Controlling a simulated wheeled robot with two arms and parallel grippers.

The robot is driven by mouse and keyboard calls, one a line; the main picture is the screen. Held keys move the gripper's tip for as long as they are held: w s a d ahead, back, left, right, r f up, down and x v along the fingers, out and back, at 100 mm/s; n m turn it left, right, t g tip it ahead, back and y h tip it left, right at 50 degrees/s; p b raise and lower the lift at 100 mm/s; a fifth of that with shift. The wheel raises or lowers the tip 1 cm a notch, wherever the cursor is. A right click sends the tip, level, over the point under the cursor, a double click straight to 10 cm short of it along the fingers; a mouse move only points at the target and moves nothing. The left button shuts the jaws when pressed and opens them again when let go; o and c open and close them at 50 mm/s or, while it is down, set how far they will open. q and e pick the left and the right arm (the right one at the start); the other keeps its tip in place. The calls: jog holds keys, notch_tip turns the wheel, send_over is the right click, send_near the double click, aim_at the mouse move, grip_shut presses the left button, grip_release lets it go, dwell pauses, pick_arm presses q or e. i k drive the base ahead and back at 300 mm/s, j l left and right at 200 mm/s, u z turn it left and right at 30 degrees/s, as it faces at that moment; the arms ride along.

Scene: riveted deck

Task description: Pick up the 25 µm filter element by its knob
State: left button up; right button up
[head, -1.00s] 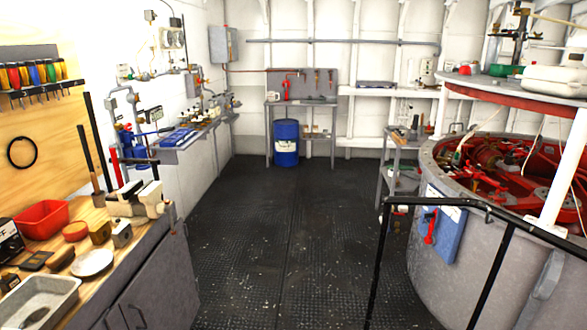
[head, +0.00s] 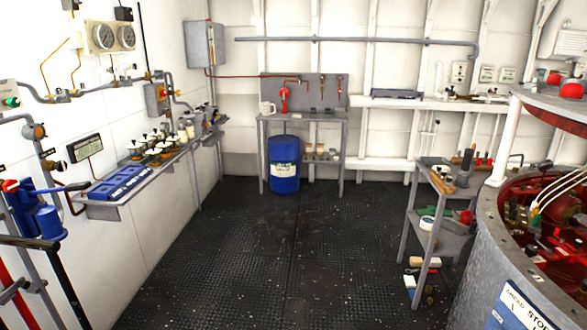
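Several small round items with pale tops and dark and yellowish parts (head: 156,152) stand in a cluster on the grey wall shelf (head: 118,208) at the left. They may be the filter elements with knobs, but they are too small to tell. I cannot read any 25 µm marking. A blue tray or case (head: 121,184) lies on the near end of the same shelf. Neither of my grippers is in view.
Open dark floor (head: 275,255) runs down the middle. A blue drum (head: 285,165) stands under the back bench (head: 298,116). A grey trolley (head: 447,240) and a large round grey tank (head: 480,270) stand at the right. A black rail (head: 65,280) is at the near left.

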aim_at(190, 127)
jog(key=i, duration=2.55)
jog(key=i+u, duration=0.2)
jog(key=i, duration=0.25)
jog(key=i+l+u, duration=0.2)
jog(key=i, duration=0.25)
jog(key=i+l+u, duration=0.25)
jog(key=i, duration=0.2)
jog(key=i+l+u, duration=0.2)
jog(key=i, duration=0.2)
jog(key=i+l+u, duration=0.65)
jog(key=l+u, duration=0.15)
jog(key=u, duration=0.3)
jog(key=i+l+u, duration=0.1)
jog(key=u, duration=0.3)
jog(key=l+u, duration=0.3)
jog(key=l, duration=0.65)
jog(key=l+u, duration=0.35)
jog(key=l, duration=0.9)
jog(key=k+l, duration=0.15)
jog(key=l, duration=0.1)
